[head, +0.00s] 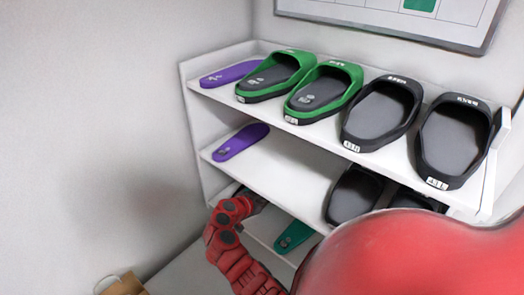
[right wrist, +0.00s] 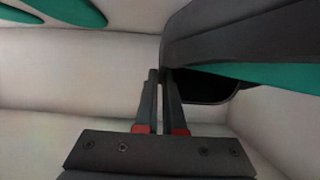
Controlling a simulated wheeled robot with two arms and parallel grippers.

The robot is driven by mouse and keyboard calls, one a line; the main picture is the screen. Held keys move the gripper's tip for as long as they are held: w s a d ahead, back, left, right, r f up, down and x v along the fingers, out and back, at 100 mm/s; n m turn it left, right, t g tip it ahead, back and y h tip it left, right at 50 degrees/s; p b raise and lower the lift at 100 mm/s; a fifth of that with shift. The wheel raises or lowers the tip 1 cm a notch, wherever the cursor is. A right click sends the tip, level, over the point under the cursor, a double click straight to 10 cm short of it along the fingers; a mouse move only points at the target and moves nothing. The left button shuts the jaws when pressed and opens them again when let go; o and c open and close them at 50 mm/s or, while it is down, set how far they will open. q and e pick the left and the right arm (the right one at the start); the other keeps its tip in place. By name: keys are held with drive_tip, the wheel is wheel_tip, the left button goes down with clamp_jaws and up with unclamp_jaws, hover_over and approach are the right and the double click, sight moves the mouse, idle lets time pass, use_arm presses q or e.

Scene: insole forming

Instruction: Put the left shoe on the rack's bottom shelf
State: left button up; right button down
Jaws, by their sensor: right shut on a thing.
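In the right wrist view, my right gripper (right wrist: 161,75) has its two fingers closed together at the edge of a black shoe (right wrist: 225,38) with a teal insole showing inside. I take this to be the left shoe; the frames show no label on it. In the head view, my right gripper (head: 256,204) is low at the left end of the white rack (head: 190,115), by the bottom shelf (head: 262,232). The held shoe is mostly hidden there, so I cannot tell whether it touches the shelf. My left gripper is not in view.
A teal insole (head: 294,236) lies on the bottom shelf right of the gripper. The middle shelf holds a purple insole (head: 240,142) and black shoes (head: 352,195). Green and black shoes line the top shelf. A brown box (head: 122,286) stands at lower left.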

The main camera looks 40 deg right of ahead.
drive_tip(key=w+d, duration=0.1)
drive_tip(key=w, duration=0.2)
drive_tip(key=w+d, duration=0.1)
drive_tip(key=w, duration=0.1)
drive_tip(key=shift+w+d+f, duration=0.3)
drive_tip(key=shift+w+f, duration=0.05)
drive_tip(key=shift+w+d+f+b, duration=0.15)
drive_tip(key=shift+w+d+b, duration=0.05)
drive_tip(key=shift+w+b, duration=0.25)
drive_tip(key=shift+w+d+f+b, duration=0.1)
drive_tip(key=shift+w+d+b, duration=0.1)
drive_tip(key=shift+w+b, duration=0.25)
drive_tip(key=shift+w+d+b, duration=0.2)
drive_tip(key=shift+w+b, duration=0.2)
drive_tip(key=shift+w, duration=0.25)
wheel_tip(320, 180, down, 3)
drive_tip(key=shift+s+f+b, duration=0.1)
drive_tip(key=shift+b, duration=0.7)
drive_tip(key=shift+f, duration=0.1)
drive_tip(key=shift+f, duration=0.1)
drive_tip(key=c, duration=1)
unclamp_jaws()
